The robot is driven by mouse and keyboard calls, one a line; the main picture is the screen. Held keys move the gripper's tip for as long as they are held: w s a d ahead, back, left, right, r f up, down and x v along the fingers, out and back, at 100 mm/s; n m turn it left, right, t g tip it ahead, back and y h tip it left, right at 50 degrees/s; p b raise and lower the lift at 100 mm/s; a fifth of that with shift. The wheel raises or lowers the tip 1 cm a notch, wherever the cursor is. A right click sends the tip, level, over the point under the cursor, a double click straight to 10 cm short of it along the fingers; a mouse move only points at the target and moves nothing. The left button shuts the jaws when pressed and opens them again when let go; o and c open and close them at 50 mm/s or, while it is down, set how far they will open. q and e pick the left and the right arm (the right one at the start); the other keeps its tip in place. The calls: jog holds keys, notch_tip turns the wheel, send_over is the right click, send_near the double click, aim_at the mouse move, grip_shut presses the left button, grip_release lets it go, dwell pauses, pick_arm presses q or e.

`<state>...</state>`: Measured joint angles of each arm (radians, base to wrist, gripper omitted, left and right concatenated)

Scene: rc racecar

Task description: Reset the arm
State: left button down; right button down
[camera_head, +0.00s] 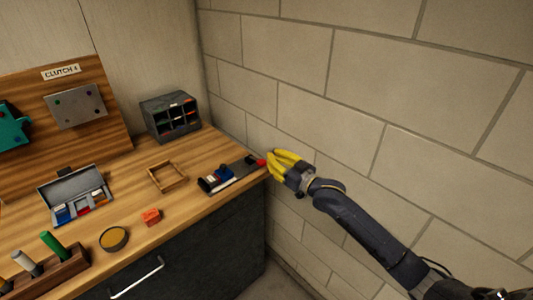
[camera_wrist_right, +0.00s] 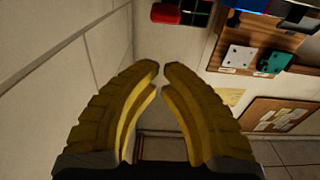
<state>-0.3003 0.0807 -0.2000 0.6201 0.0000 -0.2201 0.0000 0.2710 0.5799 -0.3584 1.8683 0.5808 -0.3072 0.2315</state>
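My right gripper (camera_head: 272,160) has yellow fingers and is off the right end of the workbench, in front of the block wall. In the right wrist view the fingertips (camera_wrist_right: 161,68) nearly meet, with only a sliver between them and nothing held. The right arm (camera_head: 365,230) reaches in from the lower right. In the head view the gripper is close to a red piece (camera_head: 261,162) at the bench's right end; the wrist view shows a red piece (camera_wrist_right: 166,13) beyond the fingertips, apart from them. My left gripper is not in view.
The wooden workbench (camera_head: 185,205) holds a dark tray with a blue part (camera_head: 220,174), a wooden frame (camera_head: 167,177), an orange block (camera_head: 151,217), a round dish (camera_head: 114,239), a grey case (camera_head: 75,187) and a bin organizer (camera_head: 171,118). The block wall (camera_head: 300,105) stands close at right.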

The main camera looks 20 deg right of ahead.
jog(key=shift+v, duration=2.3)
jog(key=s+d+f+m+g+h, duration=0.1)
jog(key=d+f+h, duration=0.15)
jog(key=f, duration=0.95)
jog(key=d+f+m+g+h, duration=0.1)
jog(key=d+f+h, duration=0.15)
jog(key=f, duration=0.95)
jog(key=s+d+f+g+h, duration=0.1)
jog(key=s+f+g, duration=0.1)
jog(key=s+f, duration=0.75)
jog(key=s+d+f+g+h, duration=0.15)
jog(key=s+f, duration=0.25)
jog(key=f, duration=1)
jog(key=s+a+f+g, duration=0.2)
jog(key=s+f+g, duration=0.3)
jog(key=s+f, duration=1.35)
jog(key=s+a+f+g, duration=0.1)
jog(key=s+f, duration=0.1)
jog(key=s, duration=0.7)
jog(key=s+a+f+g, duration=0.2)
jog(key=s, duration=0.7)
jog(key=s+a+f+g, duration=0.1)
jog(key=s+a+f, duration=0.1)
jog(key=s, duration=0.7)
jog(key=shift+a+f+n+g, duration=0.25)
jog(key=shift+f+n+g, duration=0.1)
jog(key=shift+n, duration=0.05)
